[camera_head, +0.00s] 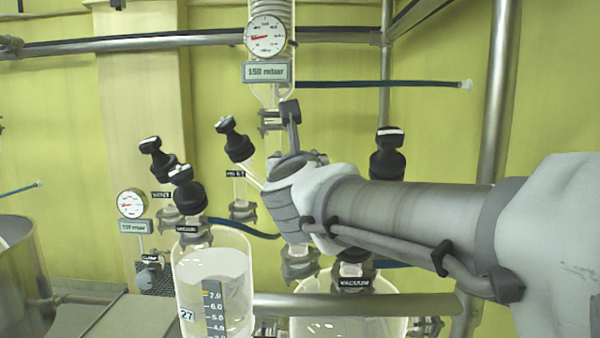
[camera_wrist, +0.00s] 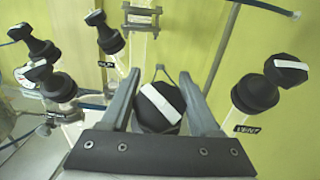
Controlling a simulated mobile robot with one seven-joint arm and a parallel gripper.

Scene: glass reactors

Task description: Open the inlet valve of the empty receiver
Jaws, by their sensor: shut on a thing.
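My gripper (camera_wrist: 158,95) has its two fingers on either side of a black valve knob (camera_wrist: 158,108) with a white stripe. It is shut on this knob, and the stripe runs diagonally in the wrist view. In the head view my wrist and forearm hide the held knob. A right-hand glass receiver (camera_head: 350,327) shows only its top below my arm, with a VACUUM label (camera_head: 354,283) above it. No liquid shows in that visible part. The left glass receiver (camera_head: 240,258) has a scale and a tag 27, and holds pale contents.
Other black knobs stand close by: two at left (camera_head: 155,150) (camera_head: 186,186), one at centre (camera_head: 235,138) and one at right (camera_head: 388,152). A gauge (camera_head: 265,36) with a 150 mbar plate (camera_head: 266,72) hangs above. Steel pipes (camera_head: 370,305) cross below my arm.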

